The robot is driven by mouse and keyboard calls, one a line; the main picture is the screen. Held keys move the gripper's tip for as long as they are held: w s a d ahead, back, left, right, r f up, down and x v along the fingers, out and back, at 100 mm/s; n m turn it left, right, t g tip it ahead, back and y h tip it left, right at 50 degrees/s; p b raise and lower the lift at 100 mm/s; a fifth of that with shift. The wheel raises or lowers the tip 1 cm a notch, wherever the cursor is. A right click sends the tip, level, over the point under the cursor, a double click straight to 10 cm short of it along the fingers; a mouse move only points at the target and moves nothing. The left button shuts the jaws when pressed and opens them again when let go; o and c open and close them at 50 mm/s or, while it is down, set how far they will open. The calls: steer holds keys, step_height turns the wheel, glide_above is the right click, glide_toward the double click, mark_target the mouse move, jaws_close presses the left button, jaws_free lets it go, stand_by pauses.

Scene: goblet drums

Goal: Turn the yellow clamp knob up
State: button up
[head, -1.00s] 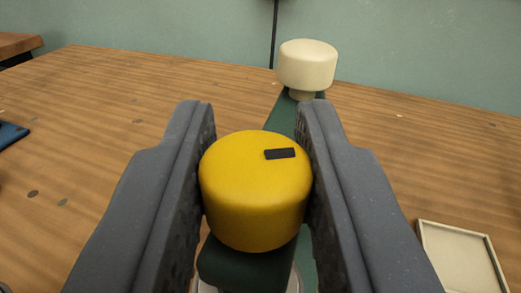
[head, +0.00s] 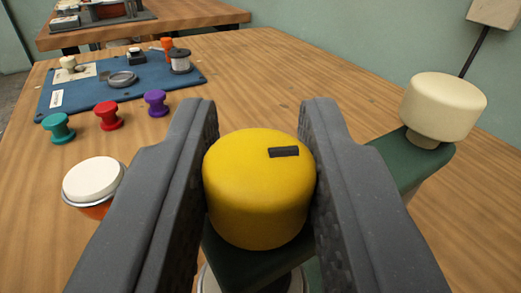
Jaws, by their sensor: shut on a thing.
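The yellow clamp knob (head: 258,200) is a rounded cylinder with a short black mark (head: 284,152) on its top, right of centre. It sits in the middle of the head view on a dark green bar (head: 407,166). My gripper (head: 259,125) is shut on the knob, one grey finger on its left side and one on its right. The lower part of the knob's mount is partly hidden. A cream knob (head: 443,105) stands at the far end of the green bar, at the right.
A goblet drum with a white head (head: 93,180) stands left of my gripper. Teal (head: 58,128), red (head: 108,116) and purple (head: 156,103) spools stand behind it. A blue mat (head: 112,98) holds small items. Another table (head: 190,15) is at the back. Bare wood lies behind the knob.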

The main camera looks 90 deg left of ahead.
steer(key=shift+w+n+g+h+b, duration=0.15)
steer(key=shift+n+g+b, duration=0.3)
steer(key=shift+n+g, duration=0.65)
steer(key=shift+w+n+g+h+b, duration=0.1)
steer(key=shift+n+g+h+b, duration=0.3)
steer(key=shift+g, duration=1.1)
steer(key=shift+r+n, duration=0.1)
steer(key=shift+n, duration=0.3)
steer(key=shift+r+n+g+b, duration=0.1)
steer(key=shift+n+g+b, duration=0.2)
steer(key=shift+g+b, duration=0.3)
steer(key=o, duration=1)
steer(key=shift+c, duration=0.2)
steer(key=shift+s, duration=0.1)
steer(key=shift+d, duration=0.1)
steer(key=v, duration=1.3)
steer(key=shift+w+d, duration=0.25)
steer(key=shift+w, duration=0.05)
